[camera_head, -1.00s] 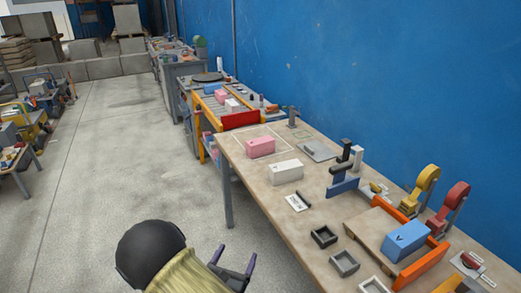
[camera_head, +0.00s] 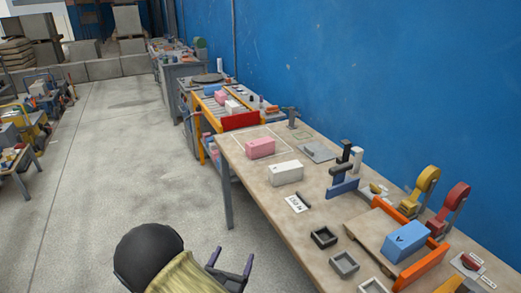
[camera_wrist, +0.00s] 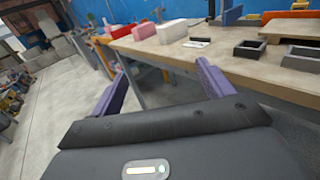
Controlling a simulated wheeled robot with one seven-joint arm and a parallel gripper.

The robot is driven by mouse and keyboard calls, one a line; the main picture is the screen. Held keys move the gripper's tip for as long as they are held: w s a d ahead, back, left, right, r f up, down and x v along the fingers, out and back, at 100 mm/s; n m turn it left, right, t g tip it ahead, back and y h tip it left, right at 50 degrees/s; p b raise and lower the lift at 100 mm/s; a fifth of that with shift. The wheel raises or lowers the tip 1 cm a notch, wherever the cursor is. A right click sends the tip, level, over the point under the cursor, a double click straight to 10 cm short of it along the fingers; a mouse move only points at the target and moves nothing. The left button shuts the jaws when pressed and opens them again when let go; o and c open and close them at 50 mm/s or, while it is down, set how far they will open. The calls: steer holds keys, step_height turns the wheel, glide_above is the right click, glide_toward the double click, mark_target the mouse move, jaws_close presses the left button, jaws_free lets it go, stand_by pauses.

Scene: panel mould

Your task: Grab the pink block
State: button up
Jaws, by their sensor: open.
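The pink block (camera_head: 260,148) lies on the near workbench (camera_head: 262,183), inside a pale outlined rectangle towards its far left end. A white block (camera_head: 286,172) lies just in front of it, apart. In the wrist view the pink block (camera_wrist: 143,31) shows beyond the bench edge, left of the white block (camera_wrist: 171,32). My gripper (camera_head: 231,262) is open and empty, off the bench's left side, below and well short of the pink block. In the wrist view its two purple fingers (camera_wrist: 158,88) stand wide apart with nothing between them.
A blue block (camera_head: 404,243) sits by an orange rail on the bench's right. Small dark trays (camera_head: 324,237) lie near the front edge. Another pink block (camera_head: 220,96) is on the roller table behind. The floor (camera_head: 110,170) left of the bench is clear.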

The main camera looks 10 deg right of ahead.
steer(key=s+d+r+m+g+h+p, duration=0.1)
steer(key=d+r+m+g+h, duration=0.1)
steer(key=d+m+g+h, duration=0.3)
steer(key=s+d+r+m+g+h, duration=0.1)
steer(key=s+d+r+m+g, duration=0.1)
steer(key=d, duration=0.4)
steer(key=s+d+r+m+g+y+p, duration=0.3)
steer(key=s+d+m+g+y, duration=0.2)
steer(key=s+d+m+g, duration=0.5)
steer(key=a+r+m+t+y+p, duration=0.2)
steer(key=r+m+y, duration=0.5)
steer(key=m, duration=0.7)
steer(key=shift+s+a+r+m+t+y, duration=0.3)
steer(key=shift+s+a+t+y, duration=0.15)
steer(key=shift+a, duration=0.7)
